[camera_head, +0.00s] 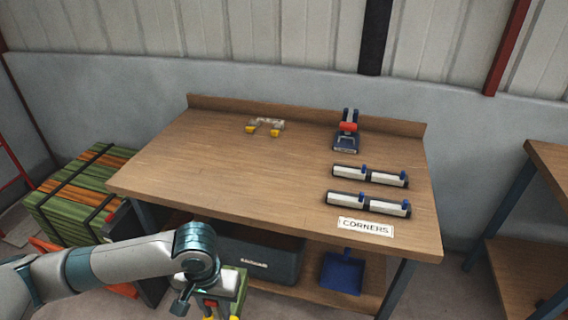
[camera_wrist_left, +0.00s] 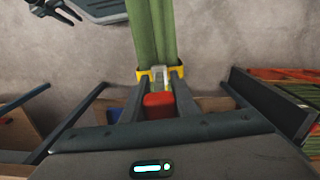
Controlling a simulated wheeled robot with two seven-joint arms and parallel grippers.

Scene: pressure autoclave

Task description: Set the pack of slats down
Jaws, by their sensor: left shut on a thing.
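The pack of slats (camera_wrist_left: 152,30) is green and long. In the left wrist view it stretches from between my left fingertips to the top edge. My left gripper (camera_wrist_left: 160,75) is shut on its near end, with yellow parts at the slats and a red block between the dark fingers. In the head view my left gripper (camera_head: 220,310) is low in front of the bench, partly cut off by the bottom edge, with green showing beside it. My right gripper (camera_wrist_left: 67,13) shows small at the top left of the wrist view, fingers apart and empty.
A wooden bench (camera_head: 220,160) carries a bracket with yellow tips (camera_head: 265,125), a blue and red tool (camera_head: 346,130), two holders (camera_head: 368,203) and a CORNERS label (camera_head: 365,227). A strapped green and orange stack (camera_head: 85,190) stands left.

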